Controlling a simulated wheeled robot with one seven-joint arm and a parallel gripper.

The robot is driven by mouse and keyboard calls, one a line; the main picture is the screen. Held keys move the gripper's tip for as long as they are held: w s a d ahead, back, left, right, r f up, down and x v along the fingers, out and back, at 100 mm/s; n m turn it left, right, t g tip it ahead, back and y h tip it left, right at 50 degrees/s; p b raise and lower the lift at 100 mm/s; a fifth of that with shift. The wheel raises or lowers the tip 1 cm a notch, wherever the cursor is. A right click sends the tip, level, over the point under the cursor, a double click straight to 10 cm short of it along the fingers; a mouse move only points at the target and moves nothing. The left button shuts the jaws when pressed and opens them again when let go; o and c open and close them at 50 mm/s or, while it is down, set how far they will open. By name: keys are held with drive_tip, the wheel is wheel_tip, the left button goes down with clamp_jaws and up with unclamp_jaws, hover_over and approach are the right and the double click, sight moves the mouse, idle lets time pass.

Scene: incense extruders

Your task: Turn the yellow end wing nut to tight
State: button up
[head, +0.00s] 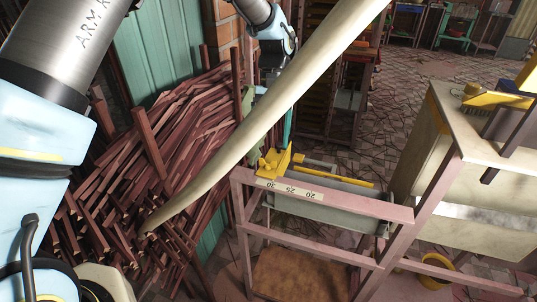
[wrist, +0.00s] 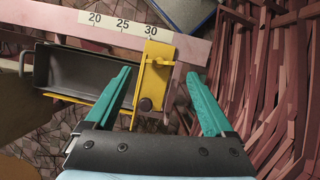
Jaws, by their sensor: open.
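A yellow end stop (wrist: 153,78) sits at the 30 end of the scale on the pink rail. It also shows in the head view (head: 275,163). A small yellow raised piece (wrist: 161,62) and a dark round knob (wrist: 145,104) are on it; I cannot clearly make out the wing nut's shape or angle. My gripper (wrist: 158,74) is open, one teal finger on each side of the yellow end stop, with nothing held. I cannot tell whether a finger touches it. In the head view a pale pole hides much of my gripper.
The scale strip (wrist: 123,25) lies along the pink frame, beside a grey trough (wrist: 75,75). Reddish sticks (wrist: 285,90) are piled close to the right finger. A pale slanting pole (head: 270,105) crosses the head view. A pale cabinet (head: 420,150) stands right of the frame.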

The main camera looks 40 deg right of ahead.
drive_tip(key=shift+b+v, duration=0.45)
drive_tip(key=shift+v, duration=2.25)
drive_tip(key=w+a+n+t+h, duration=0.1)
drive_tip(key=w+a+n, duration=0.1)
drive_tip(key=w+a, duration=0.6)
drive_tip(key=w+a+n+h, duration=0.1)
drive_tip(key=w+a+n, duration=0.15)
drive_tip(key=a, duration=0.85)
drive_tip(key=s+a+n+t, duration=0.1)
drive_tip(key=s+a+n, duration=0.1)
drive_tip(key=a, duration=1.1)
drive_tip(key=s+a+n+t+h, duration=0.1)
drive_tip(key=s+a+n+t, duration=0.1)
drive_tip(key=a, duration=1.1)
drive_tip(key=shift+s+f+h, duration=0.15)
drive_tip(key=shift+s+h, duration=0.15)
